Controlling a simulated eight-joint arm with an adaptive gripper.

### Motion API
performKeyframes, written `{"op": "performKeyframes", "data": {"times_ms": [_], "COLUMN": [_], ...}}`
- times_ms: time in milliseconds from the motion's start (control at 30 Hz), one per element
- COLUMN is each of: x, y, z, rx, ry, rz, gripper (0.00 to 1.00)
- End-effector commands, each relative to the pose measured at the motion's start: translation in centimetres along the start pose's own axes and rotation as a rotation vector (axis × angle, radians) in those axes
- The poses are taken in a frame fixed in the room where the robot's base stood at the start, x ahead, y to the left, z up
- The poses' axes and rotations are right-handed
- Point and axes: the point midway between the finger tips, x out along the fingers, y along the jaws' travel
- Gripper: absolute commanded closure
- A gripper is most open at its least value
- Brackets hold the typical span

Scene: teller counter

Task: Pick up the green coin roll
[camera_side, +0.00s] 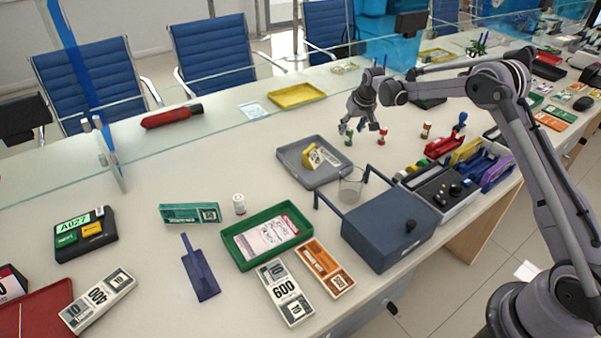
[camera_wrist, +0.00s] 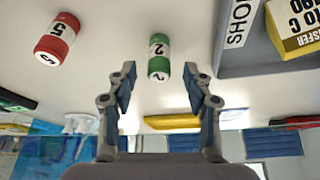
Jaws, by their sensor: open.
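The green coin roll (camera_wrist: 158,60), with a white band marked 2, stands on the counter in the wrist view. It lies ahead of and roughly midway between the fingertips of my gripper (camera_wrist: 160,86). In the side view the green coin roll (camera_side: 349,139) is small and stands just below my gripper (camera_side: 361,128). The jaws are open and empty. I see no finger touching the roll.
A red coin roll (camera_wrist: 56,41) marked 5 stands close by, also in the side view (camera_side: 382,137). A grey tray (camera_side: 291,157) with a yellow bundle (camera_side: 313,158) is on the other side. A brown roll (camera_side: 426,130) and clear cup (camera_side: 351,187) are near.

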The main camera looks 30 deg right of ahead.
Motion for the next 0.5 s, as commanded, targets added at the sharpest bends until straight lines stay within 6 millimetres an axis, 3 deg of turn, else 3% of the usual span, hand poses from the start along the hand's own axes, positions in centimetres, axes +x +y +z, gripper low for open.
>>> {"op": "performKeyframes", "data": {"times_ms": [233,500], "x": [3.0,3.5], "y": [0.1,0.1], "z": [0.0,0.0], "rx": [0.000,0.000], "ry": [0.001,0.001], "rz": [0.000,0.000], "gripper": [0.49,0.49]}}
